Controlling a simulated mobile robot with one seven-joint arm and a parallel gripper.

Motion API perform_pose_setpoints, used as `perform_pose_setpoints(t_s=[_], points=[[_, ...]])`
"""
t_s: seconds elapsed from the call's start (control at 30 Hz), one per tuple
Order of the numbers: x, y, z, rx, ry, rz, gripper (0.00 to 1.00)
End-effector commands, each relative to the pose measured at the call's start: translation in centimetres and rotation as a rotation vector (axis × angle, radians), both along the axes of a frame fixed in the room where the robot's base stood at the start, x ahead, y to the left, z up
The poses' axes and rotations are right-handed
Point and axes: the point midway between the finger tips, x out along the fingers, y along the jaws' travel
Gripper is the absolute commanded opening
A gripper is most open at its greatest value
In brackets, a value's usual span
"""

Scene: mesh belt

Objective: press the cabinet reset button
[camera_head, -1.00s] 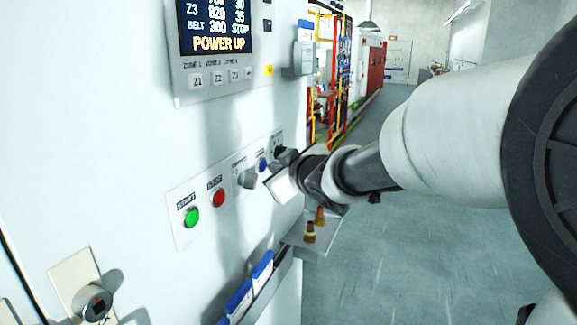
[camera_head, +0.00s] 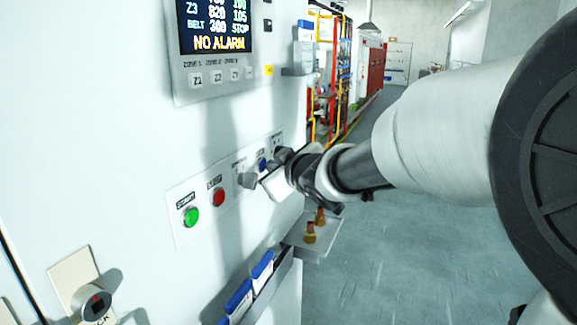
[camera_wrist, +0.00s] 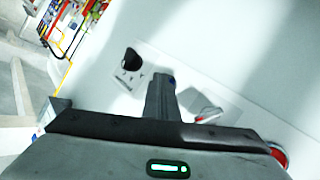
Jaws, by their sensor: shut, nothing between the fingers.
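A small blue button (camera_head: 262,164) sits on the labelled button strip of the white cabinet (camera_head: 130,150); its label is too small to read. In the wrist view only a sliver of the blue button (camera_wrist: 171,80) shows beside the fingertips. My gripper (camera_head: 266,177) is shut and empty, with its tip at the strip just below the blue button in the head view. In the wrist view the closed fingers (camera_wrist: 161,88) point at the panel and cover most of the button. I cannot tell whether they touch it. The display (camera_head: 217,30) reads "NO ALARM".
A green START button (camera_head: 190,216), a red STOP button (camera_head: 218,197) and a grey selector knob (camera_head: 247,179) share the strip, with a black knob (camera_head: 284,155) beyond. A small shelf (camera_head: 312,244) with brass fittings and a document holder (camera_head: 262,285) jut out below.

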Motion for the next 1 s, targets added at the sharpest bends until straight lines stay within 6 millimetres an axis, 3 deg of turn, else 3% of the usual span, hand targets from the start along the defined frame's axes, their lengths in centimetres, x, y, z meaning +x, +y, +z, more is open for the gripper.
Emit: perform_pose_setpoints(t_s=[0.87, 1.0], points=[[-0.7, -1.7, 0.1, 0.001, -0.001, 0.001, 0.00], [-0.9, -2.6, 0.2, 0.001, 0.001, -0.002, 0.00]])
